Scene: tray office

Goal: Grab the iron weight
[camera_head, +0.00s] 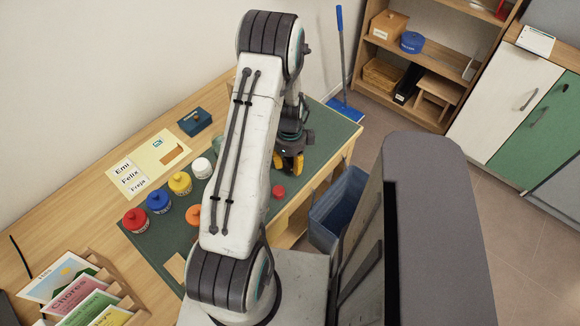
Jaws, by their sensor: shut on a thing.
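My gripper (289,162) has yellow fingertips and points down over the far right part of the green mat (332,134). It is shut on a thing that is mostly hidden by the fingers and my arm. This fits the iron weight, but its shape does not show clearly. No other iron weight is in view. I cannot tell whether the held thing touches the mat.
A small red item (279,191) lies near the gripper. A blue bin (338,208) stands beside the table.

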